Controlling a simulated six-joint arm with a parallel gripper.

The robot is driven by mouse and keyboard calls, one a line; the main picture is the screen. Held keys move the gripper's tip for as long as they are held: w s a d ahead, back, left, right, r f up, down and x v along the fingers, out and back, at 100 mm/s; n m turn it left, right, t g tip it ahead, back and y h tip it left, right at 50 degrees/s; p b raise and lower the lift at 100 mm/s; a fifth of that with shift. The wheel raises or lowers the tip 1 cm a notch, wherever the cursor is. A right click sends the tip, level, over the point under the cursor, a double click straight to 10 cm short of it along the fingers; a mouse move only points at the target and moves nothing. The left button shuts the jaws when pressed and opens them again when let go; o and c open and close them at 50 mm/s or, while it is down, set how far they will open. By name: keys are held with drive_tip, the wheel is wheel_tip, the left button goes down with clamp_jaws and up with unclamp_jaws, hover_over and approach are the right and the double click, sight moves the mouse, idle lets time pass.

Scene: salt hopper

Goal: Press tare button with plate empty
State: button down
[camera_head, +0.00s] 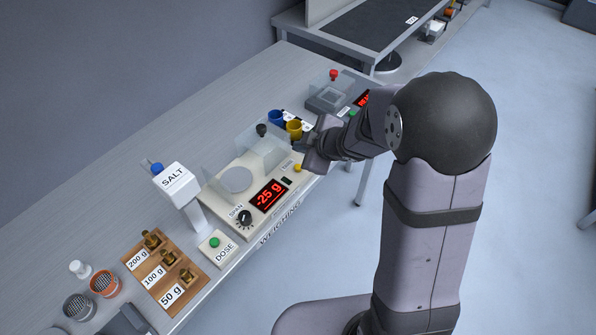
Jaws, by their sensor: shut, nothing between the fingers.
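The weighing scale (222,203) is a cream box on the bench with clear shields around its plate. Its round plate (235,180) is bare. The red display (269,195) reads -25 g. A small yellow button (297,168) sits at the scale's right end beside a label that looks like TARE. My gripper (301,151) is shut and empty, close to this button, a little behind and above it in the picture. I cannot tell whether the fingertips touch anything.
A salt hopper (176,180) stands left of the scale, with a green DOSE button (215,242) in front. A wooden tray (180,295) holds brass weights. Blue (276,117) and yellow (294,127) cups stand behind my gripper. Another device (327,97) is farther back.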

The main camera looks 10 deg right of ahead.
drive_tip(key=shift+f+b, duration=1.9)
drive_tip(key=shift+f, duration=0.55)
drive_tip(key=shift+f, duration=0.15)
drive_tip(key=shift+f+b, duration=0.3)
drive_tip(key=shift+f+b, duration=0.45)
drive_tip(key=shift+f, duration=0.1)
idle(0.9)
drive_tip(key=shift+r, duration=0.15)
drive_tip(key=shift+r+p, duration=0.85)
drive_tip(key=shift+p, duration=0.25)
wheel_tip(320, 180, up, 5)
drive_tip(key=p, duration=0.5)
idle(0.8)
